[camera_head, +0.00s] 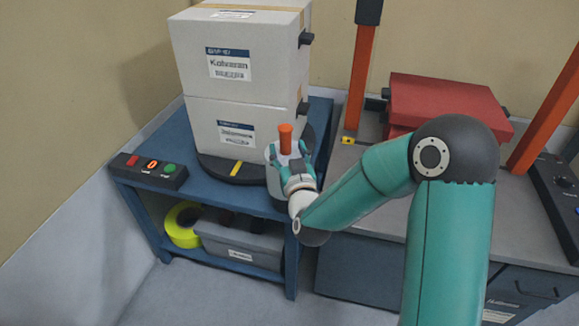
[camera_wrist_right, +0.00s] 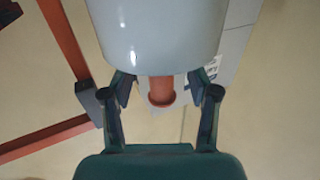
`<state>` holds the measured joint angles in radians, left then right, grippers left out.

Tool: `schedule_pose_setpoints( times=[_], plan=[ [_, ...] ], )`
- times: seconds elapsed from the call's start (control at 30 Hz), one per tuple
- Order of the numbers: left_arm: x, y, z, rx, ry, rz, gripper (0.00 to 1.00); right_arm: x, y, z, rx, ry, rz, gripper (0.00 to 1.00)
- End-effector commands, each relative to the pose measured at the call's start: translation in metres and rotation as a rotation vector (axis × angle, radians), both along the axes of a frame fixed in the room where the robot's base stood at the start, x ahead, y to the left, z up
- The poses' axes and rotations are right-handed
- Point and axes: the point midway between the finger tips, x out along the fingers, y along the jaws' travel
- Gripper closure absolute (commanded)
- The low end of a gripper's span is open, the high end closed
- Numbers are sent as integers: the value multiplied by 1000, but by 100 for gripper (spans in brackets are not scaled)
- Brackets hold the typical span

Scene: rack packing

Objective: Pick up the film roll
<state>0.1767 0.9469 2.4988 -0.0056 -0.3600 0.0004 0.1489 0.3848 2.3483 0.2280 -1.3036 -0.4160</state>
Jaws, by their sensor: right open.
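The film roll (camera_head: 274,182) is a pale cylinder with an orange core end (camera_head: 286,138) sticking up. It stands upright at the right side of the blue cart, largely hidden by my right gripper. My right gripper (camera_head: 287,156) is open, with its fingers either side of the orange core. In the right wrist view the pale film roll (camera_wrist_right: 155,32) fills the top middle, and its orange core (camera_wrist_right: 161,92) shows between the open fingers of my right gripper (camera_wrist_right: 161,88). I cannot tell whether the fingers touch it. My left gripper is not in view.
Two stacked white boxes (camera_head: 240,65) stand on a dark turntable (camera_head: 223,166) close left of the roll. A button box (camera_head: 150,171) sits at the cart's left. A grey bin (camera_head: 240,245) and yellow tape (camera_head: 183,222) are below. A red box (camera_head: 445,103) stands right.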

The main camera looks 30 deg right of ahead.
Motion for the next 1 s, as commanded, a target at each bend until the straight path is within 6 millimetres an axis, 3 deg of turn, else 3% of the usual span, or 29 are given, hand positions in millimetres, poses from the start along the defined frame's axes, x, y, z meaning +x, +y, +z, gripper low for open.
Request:
schedule_pose_setpoints(
  times=[0.2, 0.47, 0.8, 1.0],
  plan=[
    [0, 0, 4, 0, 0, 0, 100, 25, -9, 0, 0, -1, -1, 40],
    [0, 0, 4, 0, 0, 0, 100, 27, -10, 0, 0, 0, 0, 40],
    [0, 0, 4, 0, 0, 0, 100, 27, -9, 0, 0, 0, 1, 97],
    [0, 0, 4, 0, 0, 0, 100, 27, -9, 0, 1, 0, 1, 100]
  ],
)
